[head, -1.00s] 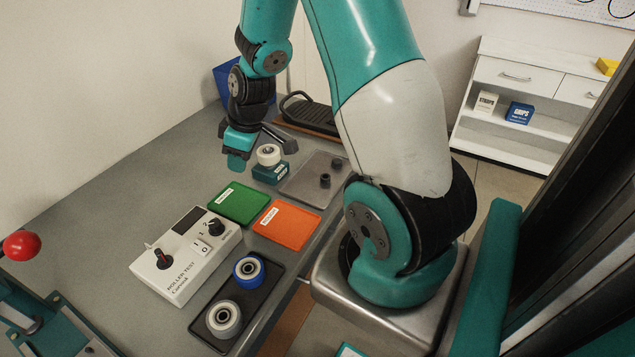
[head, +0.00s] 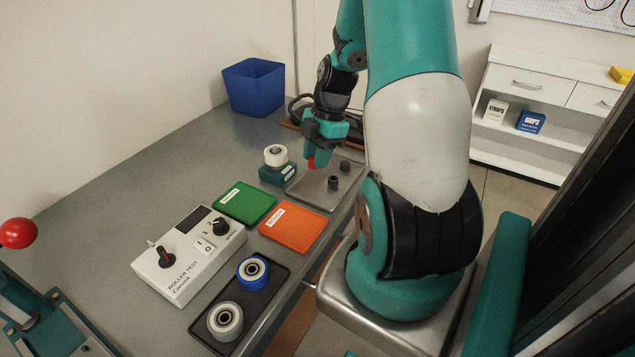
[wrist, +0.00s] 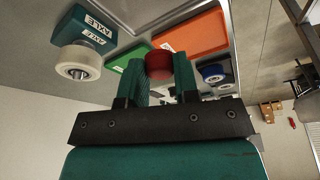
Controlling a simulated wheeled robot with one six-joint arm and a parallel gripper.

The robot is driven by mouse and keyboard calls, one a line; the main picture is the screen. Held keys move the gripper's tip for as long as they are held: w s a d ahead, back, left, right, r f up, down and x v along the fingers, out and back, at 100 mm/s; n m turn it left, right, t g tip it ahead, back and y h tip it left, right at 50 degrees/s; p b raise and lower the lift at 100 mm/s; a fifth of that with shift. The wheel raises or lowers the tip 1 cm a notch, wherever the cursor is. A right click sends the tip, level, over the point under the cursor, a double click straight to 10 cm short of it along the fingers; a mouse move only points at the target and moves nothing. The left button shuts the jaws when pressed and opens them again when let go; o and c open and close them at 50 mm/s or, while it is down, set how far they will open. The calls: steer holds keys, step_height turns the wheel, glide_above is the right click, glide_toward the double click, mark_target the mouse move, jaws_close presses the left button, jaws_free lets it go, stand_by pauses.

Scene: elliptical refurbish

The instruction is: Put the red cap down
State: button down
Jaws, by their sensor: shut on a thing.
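My gripper (head: 318,158) is shut on the red cap (head: 311,163), which shows low between the fingertips in the head view. In the wrist view the red cap (wrist: 159,64) sits between the two green fingers. My gripper is above the left part of the grey metal tray (head: 307,193). Part of the red cap is hidden by the fingers.
A white roller on a green axle block (head: 277,176) stands just left of the tray. Green (head: 246,203) and orange (head: 292,228) mats lie nearer. A roller tester (head: 189,254) and a dark tray (head: 268,309) with two wheels are in front. A blue bin (head: 254,88) stands behind.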

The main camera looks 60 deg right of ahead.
mark_target(314, 195)
step_height(314, 195, down, 9)
steer(key=shift+r+p, duration=0.1)
steer(key=shift+p, duration=0.25)
steer(key=c, duration=0.9)
jaws_free()
steer(key=shift+o, duration=0.2)
